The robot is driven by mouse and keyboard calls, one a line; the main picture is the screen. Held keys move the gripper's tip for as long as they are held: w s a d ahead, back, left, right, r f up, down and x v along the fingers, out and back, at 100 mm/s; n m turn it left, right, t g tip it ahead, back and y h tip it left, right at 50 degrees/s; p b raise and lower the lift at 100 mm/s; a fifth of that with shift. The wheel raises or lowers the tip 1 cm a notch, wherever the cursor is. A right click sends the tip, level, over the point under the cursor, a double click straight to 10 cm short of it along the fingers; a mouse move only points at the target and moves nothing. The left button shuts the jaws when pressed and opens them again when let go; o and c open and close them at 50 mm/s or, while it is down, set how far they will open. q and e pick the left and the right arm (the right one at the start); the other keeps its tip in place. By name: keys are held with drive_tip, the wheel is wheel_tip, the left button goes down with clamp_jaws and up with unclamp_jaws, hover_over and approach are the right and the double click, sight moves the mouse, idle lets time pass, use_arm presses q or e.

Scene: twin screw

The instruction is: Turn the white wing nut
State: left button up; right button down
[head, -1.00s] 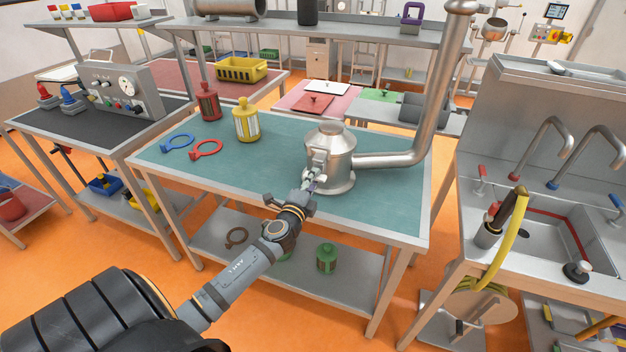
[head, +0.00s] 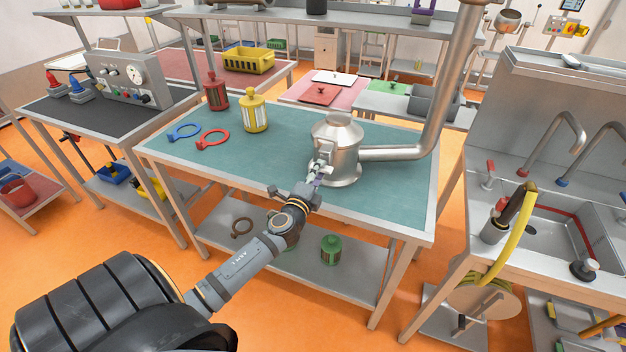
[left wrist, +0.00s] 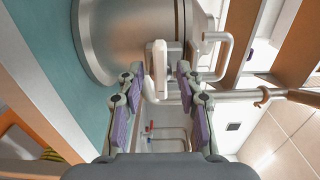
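The white wing nut (left wrist: 160,60) shows in the left wrist view as a pale upright bar in front of a metal vessel. In the head view it is small, at the front of the steel vessel (head: 337,140), partly hidden by my gripper. My left gripper (left wrist: 160,72) is open, with its purple-padded fingers on either side of the wing nut and a gap visible on both sides. In the head view the left gripper (head: 318,178) is close in front of the vessel. My right gripper is not in view.
The vessel stands on a teal-topped table (head: 240,165), with a thick pipe (head: 440,100) rising at its right. A yellow canister (head: 254,113), a red canister (head: 215,92) and two ring-shaped tools lie left, clear of the arm. A sink unit (head: 540,220) stands at right.

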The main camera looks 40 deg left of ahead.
use_arm(q)
drive_tip(key=v, duration=1.1)
drive_tip(key=shift+s, duration=0.1)
drive_tip(key=s+a+f+n+g, duration=0.2)
drive_tip(key=s+f+g, duration=0.15)
drive_tip(key=f, duration=0.75)
drive_tip(key=s+a+f+n+g, duration=0.3)
drive_tip(key=s+f, duration=0.1)
drive_tip(key=f, duration=0.8)
drive_tip(key=s+a+f+n+g, duration=0.2)
drive_tip(key=s+f+g, duration=0.1)
drive_tip(key=f, duration=0.8)
drive_tip(key=s+d+f+n+g+h, duration=0.1)
drive_tip(key=s+d+f+n+g, duration=0.2)
drive_tip(key=s+d+f, duration=0.3)
drive_tip(key=s+d+f+n+g+h, duration=0.2)
drive_tip(key=s+d+f+n+g, duration=0.2)
drive_tip(key=s+f, duration=1)
drive_tip(key=s+d+n, duration=0.1)
drive_tip(key=s+d, duration=0.2)
drive_tip(key=s, duration=0.3)
drive_tip(key=shift+f, duration=0.35)
drive_tip(key=shift+s+d, duration=0.1)
drive_tip(key=shift+d, duration=0.05)
